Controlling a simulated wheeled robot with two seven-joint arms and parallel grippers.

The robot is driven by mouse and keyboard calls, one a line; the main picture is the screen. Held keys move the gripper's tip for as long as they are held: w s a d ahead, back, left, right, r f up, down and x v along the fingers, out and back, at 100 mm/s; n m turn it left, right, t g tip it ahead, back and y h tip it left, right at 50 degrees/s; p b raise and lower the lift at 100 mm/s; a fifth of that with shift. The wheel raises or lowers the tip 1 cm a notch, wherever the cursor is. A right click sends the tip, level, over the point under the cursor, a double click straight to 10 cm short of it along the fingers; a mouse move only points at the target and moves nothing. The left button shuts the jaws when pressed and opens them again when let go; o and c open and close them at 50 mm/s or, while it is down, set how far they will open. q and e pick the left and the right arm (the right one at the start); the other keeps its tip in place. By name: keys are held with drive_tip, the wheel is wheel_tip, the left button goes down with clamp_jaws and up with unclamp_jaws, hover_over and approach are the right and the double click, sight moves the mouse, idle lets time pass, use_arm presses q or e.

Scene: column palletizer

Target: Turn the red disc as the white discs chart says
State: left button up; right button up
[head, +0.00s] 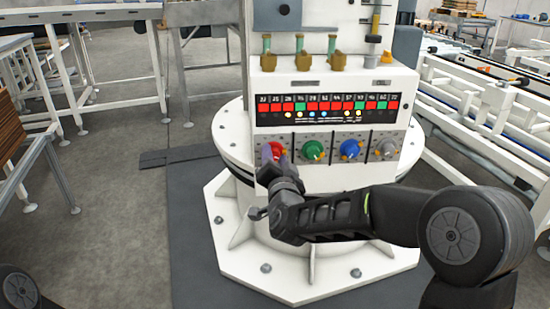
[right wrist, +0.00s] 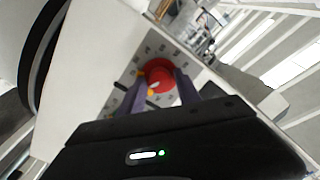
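The red disc (head: 276,149) is the leftmost of a row of knobs on the white machine's front. My right gripper (head: 267,156) is in front of it and hides part of it. In the right wrist view the red disc (right wrist: 160,74) sits between the two purple fingers (right wrist: 160,84), on a dial plate with tick marks and an orange pointer. The fingertips are at its sides; I cannot tell whether they press on it. The chart panel (head: 327,107) above has numbers, red and green squares, and small coloured dots too small to read surely. My left gripper is out of view.
To the right of the red disc are a green knob (head: 314,150), a blue knob (head: 350,149) and a grey knob (head: 387,149). Brass-and-green fittings (head: 302,58) stand on the ledge above.

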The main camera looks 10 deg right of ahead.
clamp_jaws()
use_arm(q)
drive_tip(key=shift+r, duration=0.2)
use_arm(e)
drive_tip(key=shift+n, duration=0.3)
drive_tip(key=n+p, duration=0.3)
drive_tip(key=n, duration=0.2)
drive_tip(key=shift+r, duration=0.2)
drive_tip(key=n+p, duration=0.3)
drive_tip(key=n, duration=0.2)
drive_tip(key=shift+a, duration=0.15)
drive_tip(key=shift+n+g+h+p, duration=0.3)
drive_tip(key=shift+n+p, duration=0.5)
drive_tip(key=shift+n, duration=0.2)
use_arm(q)
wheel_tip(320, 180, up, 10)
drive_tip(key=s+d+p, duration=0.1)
drive_tip(key=p, duration=0.2)
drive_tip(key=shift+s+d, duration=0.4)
use_arm(e)
drive_tip(key=shift+f+n, duration=0.1)
drive_tip(key=shift+n, duration=2.2)
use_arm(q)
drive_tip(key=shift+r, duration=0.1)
